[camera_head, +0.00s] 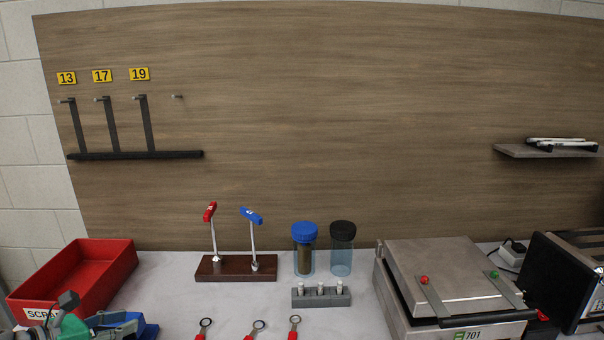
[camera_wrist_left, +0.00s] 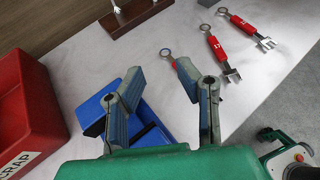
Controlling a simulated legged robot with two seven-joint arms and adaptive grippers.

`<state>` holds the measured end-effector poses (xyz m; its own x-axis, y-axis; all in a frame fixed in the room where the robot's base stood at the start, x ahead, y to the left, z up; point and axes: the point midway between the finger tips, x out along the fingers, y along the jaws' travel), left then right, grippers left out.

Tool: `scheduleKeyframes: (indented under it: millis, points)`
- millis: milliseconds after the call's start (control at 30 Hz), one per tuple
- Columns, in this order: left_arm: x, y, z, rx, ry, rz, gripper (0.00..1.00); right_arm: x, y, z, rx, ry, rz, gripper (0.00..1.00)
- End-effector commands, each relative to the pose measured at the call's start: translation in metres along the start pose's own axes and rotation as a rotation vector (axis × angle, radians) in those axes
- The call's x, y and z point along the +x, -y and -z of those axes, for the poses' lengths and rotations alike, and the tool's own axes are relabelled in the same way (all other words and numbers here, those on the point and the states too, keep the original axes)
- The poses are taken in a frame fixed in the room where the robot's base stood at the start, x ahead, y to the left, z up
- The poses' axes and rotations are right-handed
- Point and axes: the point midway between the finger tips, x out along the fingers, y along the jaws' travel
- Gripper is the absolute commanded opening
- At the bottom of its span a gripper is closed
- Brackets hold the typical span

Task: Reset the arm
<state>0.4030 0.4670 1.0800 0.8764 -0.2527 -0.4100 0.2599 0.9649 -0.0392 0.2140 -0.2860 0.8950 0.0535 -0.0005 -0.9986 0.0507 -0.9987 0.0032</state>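My left gripper (camera_head: 86,318) shows at the lower left of the head view, in front of the red bin. In the left wrist view its two grey-blue fingers (camera_wrist_left: 160,72) are spread apart with nothing between them. My right gripper is not in view.
A red scrap bin (camera_head: 108,262) stands at left. Three red-handled ring wrenches (camera_wrist_left: 217,48) lie on the grey table. A wooden stand (camera_head: 236,268) holds two T-handle tools. Jars (camera_head: 342,258), a grey block (camera_head: 321,300) and a metal press (camera_head: 440,265) stand rightward.

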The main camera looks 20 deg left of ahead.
Motion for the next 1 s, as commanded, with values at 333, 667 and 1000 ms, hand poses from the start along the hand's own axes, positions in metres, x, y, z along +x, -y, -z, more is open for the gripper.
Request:
scheduleKeyframes:
  millis: [333,667,1000]
  points:
    - [0.023,0.035,0.009,0.138,-0.065,0.089,0.29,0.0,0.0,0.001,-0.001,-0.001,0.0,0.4]
    - [0.047,0.108,0.033,0.419,-0.172,0.26,0.29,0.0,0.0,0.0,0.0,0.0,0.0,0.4]
    - [0.046,0.212,0.113,1.031,-0.325,0.639,0.29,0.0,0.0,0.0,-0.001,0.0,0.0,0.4]
